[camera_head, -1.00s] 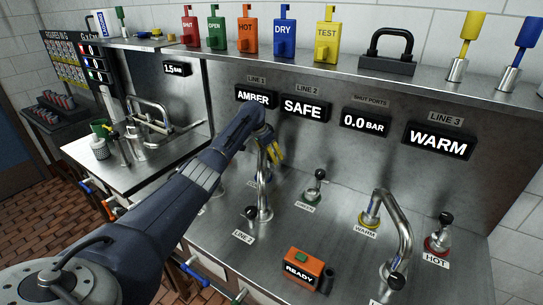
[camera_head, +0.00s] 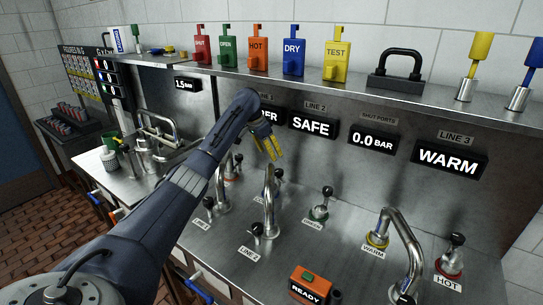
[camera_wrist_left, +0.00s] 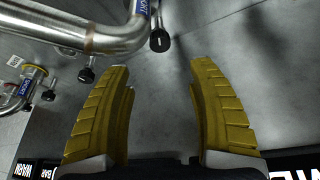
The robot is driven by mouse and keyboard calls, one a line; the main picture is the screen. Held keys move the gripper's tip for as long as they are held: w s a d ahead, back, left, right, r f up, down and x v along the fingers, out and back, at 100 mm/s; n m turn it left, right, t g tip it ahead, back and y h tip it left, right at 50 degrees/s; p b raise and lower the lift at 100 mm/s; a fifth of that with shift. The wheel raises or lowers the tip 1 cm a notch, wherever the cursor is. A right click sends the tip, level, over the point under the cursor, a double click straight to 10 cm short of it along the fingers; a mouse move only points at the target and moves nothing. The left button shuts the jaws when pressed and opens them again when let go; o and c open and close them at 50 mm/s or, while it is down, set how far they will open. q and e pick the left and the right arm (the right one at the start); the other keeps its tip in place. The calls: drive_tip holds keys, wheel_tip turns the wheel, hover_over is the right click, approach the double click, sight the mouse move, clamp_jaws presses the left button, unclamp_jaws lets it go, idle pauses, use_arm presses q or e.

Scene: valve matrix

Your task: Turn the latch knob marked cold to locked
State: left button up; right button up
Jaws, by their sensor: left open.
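My left gripper (camera_head: 268,148) is open and empty, its yellow fingers pointing down in front of the back panel, above a bent steel pipe (camera_head: 269,200). The wrist view also shows the open left gripper (camera_wrist_left: 160,110) with bare panel between its fingers. No label that I can read says cold. A black-topped knob (camera_head: 278,174) stands partly hidden behind the bent pipe, its marking unreadable. In the wrist view a black knob (camera_wrist_left: 159,40) lies beyond the fingertips, beside a large pipe (camera_wrist_left: 95,35); I cannot tell which knob it is. My right gripper is not in view.
A green-based knob (camera_head: 320,204), a yellow-based WARM pipe (camera_head: 402,238) and a red-based HOT knob (camera_head: 452,254) stand to the right. An orange READY box (camera_head: 309,284) sits at the front. Displays such as SAFE (camera_head: 311,124) line the panel under a shelf (camera_head: 330,83).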

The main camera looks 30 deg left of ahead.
sight(279, 171)
use_arm(q)
drive_tip(key=shift+r, duration=0.1)
drive_tip(key=w+f+n, duration=0.1)
drive_tip(key=f, duration=0.2)
drive_tip(key=w+d+f+n+y, duration=0.1)
drive_tip(key=w+f+n, duration=0.1)
drive_tip(key=f, duration=0.2)
drive_tip(key=w+f+n, duration=0.1)
drive_tip(key=f, duration=0.3)
drive_tip(key=shift+w+d+f+y, duration=0.1)
drive_tip(key=shift+w+d+y, duration=0.05)
drive_tip(key=shift+d+y, duration=0.25)
idle(0.6)
drive_tip(key=shift+c, duration=0.2)
